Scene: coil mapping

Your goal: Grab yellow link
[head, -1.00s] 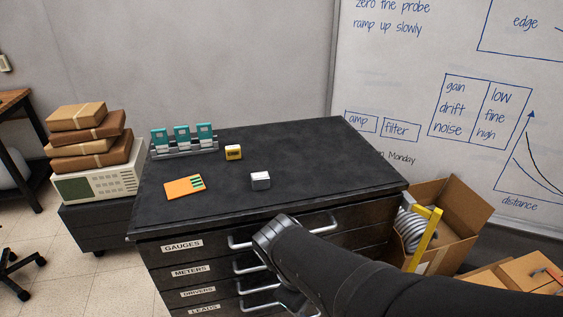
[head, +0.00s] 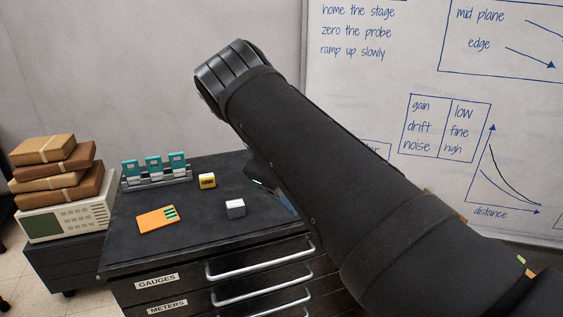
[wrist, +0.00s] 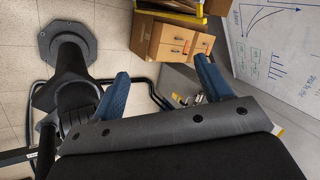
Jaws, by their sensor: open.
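A small yellow block (head: 207,181) with a dark-marked front sits upright on the black cabinet top (head: 140,245), in the head view. It fits the yellow link of the task. My arm rises large across the head view, right of the block and apart from it. In the wrist view my gripper (wrist: 161,68) shows two blue fingers spread wide with nothing between them. They face the floor and boxes, and the yellow block is not in that view. In the head view my fingers are mostly hidden behind the arm.
A grey-white block (head: 235,209), an orange card (head: 158,219) and a rack of teal modules (head: 154,168) share the cabinet top. Stacked brown parcels (head: 55,172) on an instrument stand at left. Cardboard boxes (wrist: 172,40) stand on the floor. A whiteboard (head: 440,60) is behind.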

